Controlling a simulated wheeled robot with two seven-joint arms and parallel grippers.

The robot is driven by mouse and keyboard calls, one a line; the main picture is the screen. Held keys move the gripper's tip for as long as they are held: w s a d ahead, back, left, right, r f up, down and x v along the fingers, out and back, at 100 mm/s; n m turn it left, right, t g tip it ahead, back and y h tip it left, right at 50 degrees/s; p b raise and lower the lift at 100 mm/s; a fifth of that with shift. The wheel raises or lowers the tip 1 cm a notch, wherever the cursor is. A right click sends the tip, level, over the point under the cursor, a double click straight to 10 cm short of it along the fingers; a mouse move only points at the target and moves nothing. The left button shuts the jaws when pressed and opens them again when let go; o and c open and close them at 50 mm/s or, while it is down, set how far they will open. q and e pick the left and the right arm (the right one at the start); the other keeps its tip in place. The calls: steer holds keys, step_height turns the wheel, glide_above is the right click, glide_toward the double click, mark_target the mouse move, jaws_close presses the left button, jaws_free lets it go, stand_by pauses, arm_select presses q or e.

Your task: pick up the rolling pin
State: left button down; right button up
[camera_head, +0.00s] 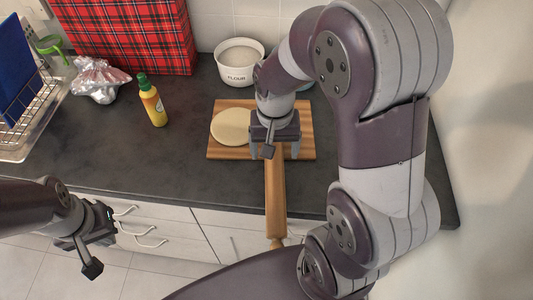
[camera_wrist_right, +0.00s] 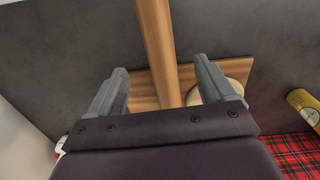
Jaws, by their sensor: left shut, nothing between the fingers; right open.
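The wooden rolling pin (camera_head: 275,200) lies lengthwise from the cutting board (camera_head: 305,128) towards the counter's front edge, its near handle reaching past that edge in the head view. My right gripper (camera_head: 274,152) is open over the pin's far part, one finger on each side. In the right wrist view the pin (camera_wrist_right: 157,45) runs between the two spread fingers (camera_wrist_right: 160,68), with visible gaps on both sides. The pin's far end is hidden under the gripper. My left gripper (camera_head: 92,256) is shut and empty, low at the left in front of the drawers.
A flat round of dough (camera_head: 230,127) lies on the board's left part. Behind stands a white flour bowl (camera_head: 239,61). The counter (camera_head: 130,160) left of the board is clear.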

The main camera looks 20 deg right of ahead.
mark_target(275, 169)
step_height(275, 169, down, 11)
steer(key=shift+s+d+f, duration=0.1)
steer(key=shift+f, duration=0.1)
arm_select(q)
steer(key=shift+r, duration=0.25)
arm_select(e)
steer(key=c, duration=1.1)
steer(key=shift+r, duration=0.1)
